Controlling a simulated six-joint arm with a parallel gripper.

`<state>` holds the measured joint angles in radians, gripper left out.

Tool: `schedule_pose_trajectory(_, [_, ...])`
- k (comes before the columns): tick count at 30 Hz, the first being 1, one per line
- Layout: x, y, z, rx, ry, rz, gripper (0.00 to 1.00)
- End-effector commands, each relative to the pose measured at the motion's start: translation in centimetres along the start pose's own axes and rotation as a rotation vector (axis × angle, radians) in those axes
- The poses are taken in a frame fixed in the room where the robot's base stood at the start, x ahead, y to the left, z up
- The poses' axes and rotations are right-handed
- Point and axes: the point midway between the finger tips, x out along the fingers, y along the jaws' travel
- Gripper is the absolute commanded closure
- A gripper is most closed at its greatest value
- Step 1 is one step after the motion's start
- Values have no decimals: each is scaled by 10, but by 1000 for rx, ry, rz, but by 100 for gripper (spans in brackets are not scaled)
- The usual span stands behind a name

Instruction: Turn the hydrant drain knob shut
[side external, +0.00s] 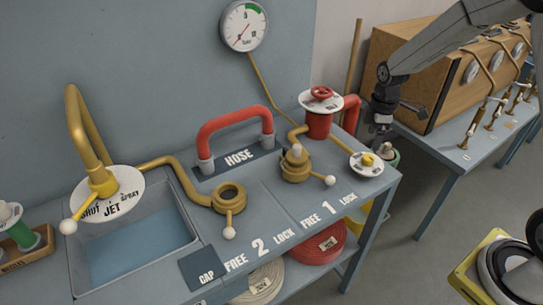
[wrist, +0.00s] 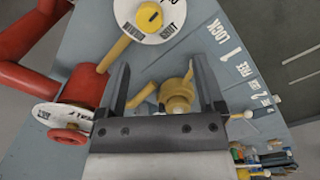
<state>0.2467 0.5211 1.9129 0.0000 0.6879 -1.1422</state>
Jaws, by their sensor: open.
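The drain knob (side external: 367,159) is a small yellow knob on a round white lettered dial (side external: 359,167), at the right end of the bench beside the red hydrant (side external: 319,125). In the wrist view the knob (wrist: 149,16) is at the top, beyond my fingertips, with its dial cut by the frame edge.
A red handwheel (side external: 321,93) tops the hydrant. A red hose arm (side external: 350,113) stands close to my gripper. A brass coupling (side external: 295,164) with a white-balled lever sits left of the knob; it shows between my fingers in the wrist view (wrist: 177,95). A wooden cabinet (side external: 420,80) is behind.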

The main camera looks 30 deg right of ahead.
Motion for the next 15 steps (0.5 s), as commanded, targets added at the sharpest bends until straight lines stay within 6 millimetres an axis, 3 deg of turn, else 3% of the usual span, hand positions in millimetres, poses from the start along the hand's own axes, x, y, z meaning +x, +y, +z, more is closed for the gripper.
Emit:
schedule_pose_trajectory(6, [6, 14, 4, -83, -7, -18, 13])
schedule_pose_trajectory(15, [10, 14, 5, -88, -8, -19, 13])
